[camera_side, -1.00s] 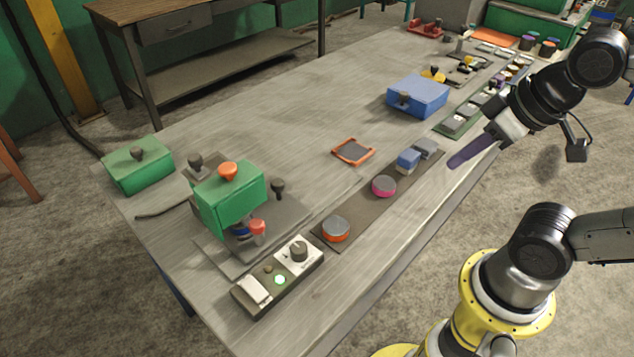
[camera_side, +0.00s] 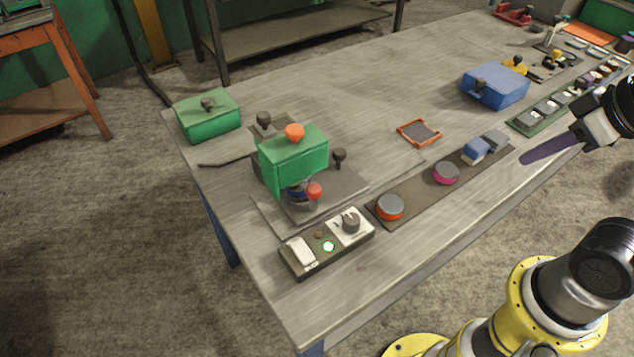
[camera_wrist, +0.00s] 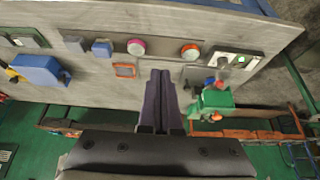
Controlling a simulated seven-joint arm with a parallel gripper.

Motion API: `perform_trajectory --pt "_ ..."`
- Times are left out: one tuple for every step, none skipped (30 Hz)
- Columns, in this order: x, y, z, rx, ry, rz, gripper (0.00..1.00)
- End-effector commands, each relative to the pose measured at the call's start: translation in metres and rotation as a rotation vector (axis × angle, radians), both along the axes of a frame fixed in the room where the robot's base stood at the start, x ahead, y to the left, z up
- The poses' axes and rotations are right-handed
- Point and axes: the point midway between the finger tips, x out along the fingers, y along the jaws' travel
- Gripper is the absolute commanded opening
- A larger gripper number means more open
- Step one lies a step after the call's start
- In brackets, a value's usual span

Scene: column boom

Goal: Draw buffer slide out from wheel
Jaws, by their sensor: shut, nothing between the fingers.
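The buffer is a green housing (camera_side: 292,160) with an orange knob (camera_side: 294,132) on top, standing on a grey plate (camera_side: 335,195). A red knob (camera_side: 314,191) and a blue part sit low at its front; dark knobs (camera_side: 339,156) stand beside and behind it. The wheel and slide cannot be clearly told apart. The green housing (camera_wrist: 214,101) also shows right of centre in the wrist view. My gripper (camera_side: 526,160), with long purple fingers, is shut and empty, at the table's right edge, well away from the buffer. Its fingers (camera_wrist: 160,78) lie together in the wrist view.
A control box (camera_side: 328,243) with a lit button stands before the buffer. A dark strip (camera_side: 410,203) carries round pucks and blue and grey blocks. A green box (camera_side: 208,115), a blue box (camera_side: 495,86) and an orange-framed tile (camera_side: 419,132) are also on the table. The table's middle is largely clear.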

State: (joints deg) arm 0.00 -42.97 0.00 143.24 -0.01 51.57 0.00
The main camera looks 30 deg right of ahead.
Motion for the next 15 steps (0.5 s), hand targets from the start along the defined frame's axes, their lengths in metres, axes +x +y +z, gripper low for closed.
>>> perform_trajectory --pt "0.0000 0.0000 0.0000 0.000 0.000 0.000 0.00" --pt "0.0000 0.0000 0.0000 0.000 0.000 0.000 0.00" --pt "0.0000 0.0000 0.0000 0.000 0.000 0.000 0.00" --pt "0.0000 0.0000 0.0000 0.000 0.000 0.000 0.00" --pt "0.0000 0.0000 0.0000 0.000 0.000 0.000 0.00" --pt "0.0000 0.0000 0.0000 0.000 0.000 0.000 0.00" --pt "0.0000 0.0000 0.0000 0.000 0.000 0.000 0.00" --pt "0.0000 0.0000 0.0000 0.000 0.000 0.000 0.00" --pt "0.0000 0.0000 0.0000 0.000 0.000 0.000 0.00" --pt "0.0000 0.0000 0.0000 0.000 0.000 0.000 0.00" --pt "0.0000 0.0000 0.0000 0.000 0.000 0.000 0.00" --pt "0.0000 0.0000 0.0000 0.000 0.000 0.000 0.00" --pt "0.0000 0.0000 0.0000 0.000 0.000 0.000 0.00" --pt "0.0000 0.0000 0.0000 0.000 0.000 0.000 0.02" --pt "-0.0002 0.0000 0.0000 0.000 0.001 0.000 0.09"
